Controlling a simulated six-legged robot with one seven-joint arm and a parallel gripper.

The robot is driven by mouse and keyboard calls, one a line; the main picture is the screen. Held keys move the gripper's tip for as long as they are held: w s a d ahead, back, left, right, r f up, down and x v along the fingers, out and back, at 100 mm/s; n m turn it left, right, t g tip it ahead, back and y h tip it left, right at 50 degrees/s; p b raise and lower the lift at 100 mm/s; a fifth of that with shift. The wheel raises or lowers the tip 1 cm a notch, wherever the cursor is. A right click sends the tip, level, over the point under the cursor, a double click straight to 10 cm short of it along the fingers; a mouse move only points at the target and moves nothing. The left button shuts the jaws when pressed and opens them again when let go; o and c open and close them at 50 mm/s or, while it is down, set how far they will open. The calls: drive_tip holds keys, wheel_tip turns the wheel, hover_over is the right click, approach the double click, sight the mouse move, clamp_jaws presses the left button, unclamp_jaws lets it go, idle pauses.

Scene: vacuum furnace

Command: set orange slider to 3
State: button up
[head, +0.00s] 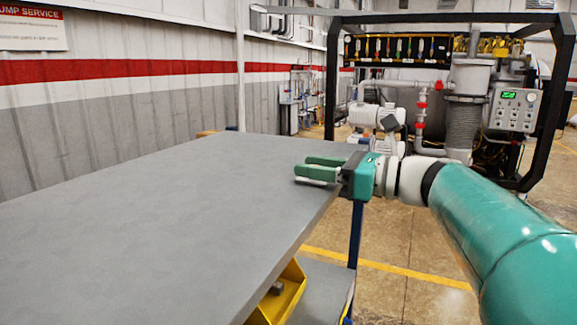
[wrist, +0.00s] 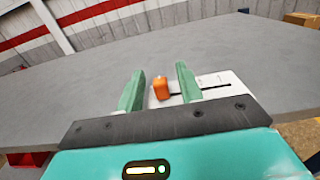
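The orange slider knob (wrist: 161,88) shows in the wrist view on a white plate (wrist: 222,80) with a dark straight slot running right from the knob. The knob stands near the slot's left end as pictured. Marks on the plate are too small to read. My gripper (wrist: 160,69) has its green fingers apart, one on each side of the knob in this view. In the head view my gripper (head: 306,167) is low over the table's right edge, hiding the knob.
The grey table (head: 150,220) is otherwise bare. A yellow bin (head: 283,296) sits below its near right edge. A black-framed furnace rig (head: 467,100) with a control box (head: 515,110) stands behind at right. A red bin (wrist: 28,158) shows low at left in the wrist view.

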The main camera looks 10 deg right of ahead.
drive_tip(key=shift+w+a, duration=0.15)
drive_tip(key=shift+a, duration=0.05)
drive_tip(key=shift+c, duration=0.3)
clamp_jaws()
drive_tip(key=shift+w+d, duration=0.75)
drive_tip(key=shift+w, duration=0.25)
drive_tip(key=shift+w+d, duration=0.7)
drive_tip(key=shift+w, duration=0.25)
drive_tip(key=shift+o, duration=0.3)
unclamp_jaws()
